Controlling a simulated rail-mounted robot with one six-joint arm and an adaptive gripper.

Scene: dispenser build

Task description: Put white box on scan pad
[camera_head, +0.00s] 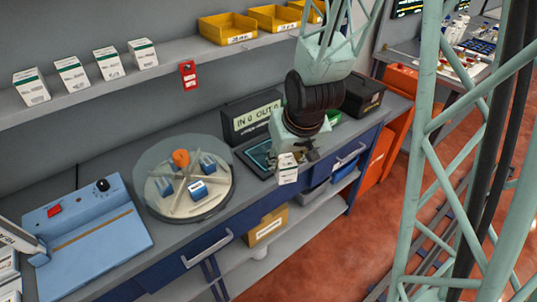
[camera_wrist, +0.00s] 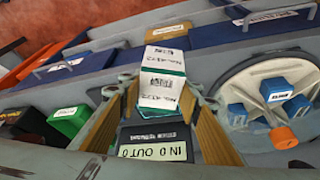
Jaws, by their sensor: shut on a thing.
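The white box (camera_head: 288,168), with a green band and printed label, is held in my gripper (camera_head: 297,152). In the wrist view the box (camera_wrist: 162,88) stands between the two tan fingers of my gripper (camera_wrist: 166,100), which are shut on it. The scan pad (camera_head: 256,158) is a dark plate with a teal face on the counter, in front of the IN/OUT display (camera_head: 253,117). The box is at the right front of the pad in the head view; I cannot tell its height above the counter. In the wrist view the box and fingers mostly hide the pad.
A round turntable (camera_head: 188,205) with blue boxes and an orange knob stands left of the pad. A blue machine (camera_head: 95,235) is farther left. Several white boxes (camera_head: 108,62) and yellow bins (camera_head: 228,27) are on the shelf. A black case (camera_head: 363,95) stands at right.

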